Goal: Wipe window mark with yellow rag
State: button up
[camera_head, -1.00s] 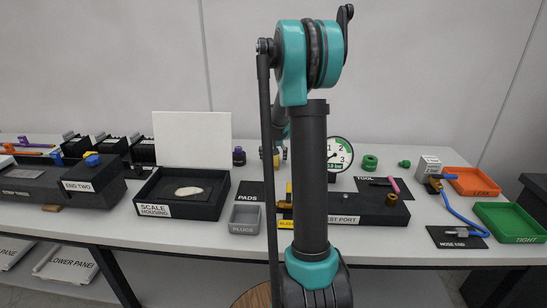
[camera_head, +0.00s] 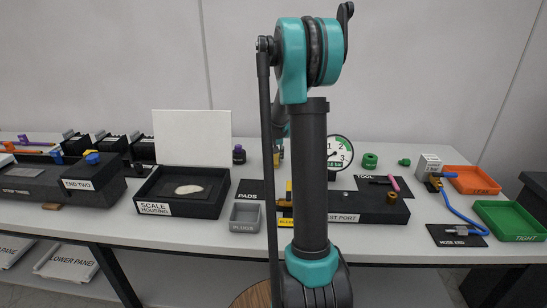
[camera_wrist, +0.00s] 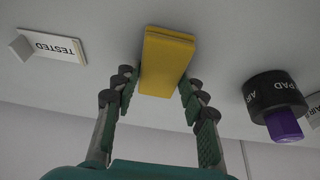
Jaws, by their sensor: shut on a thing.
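The yellow rag (camera_wrist: 168,62) looks like a thick folded block in the wrist view. My gripper (camera_wrist: 160,90) is shut on it, with a finger at each side. I cannot tell whether it touches the white table. In the head view my arm covers most of my gripper. The scale housing (camera_head: 148,209) is an open black box at centre left. A pale patch (camera_head: 188,190) lies on its dark inner floor. I cannot tell whether this patch is the window mark. A white panel (camera_head: 192,138) stands upright behind it.
A purple-topped black air pad (camera_wrist: 275,95) and a "TESTED" card (camera_wrist: 55,47) flank the rag. A grey plugs tray (camera_head: 245,226), the test port block (camera_head: 365,211) and a round gauge (camera_head: 340,152) are near my arm. Orange (camera_head: 470,189) and green (camera_head: 507,233) trays stand right.

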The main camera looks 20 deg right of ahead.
aim_at(274, 158)
jog(key=shift+r, duration=4)
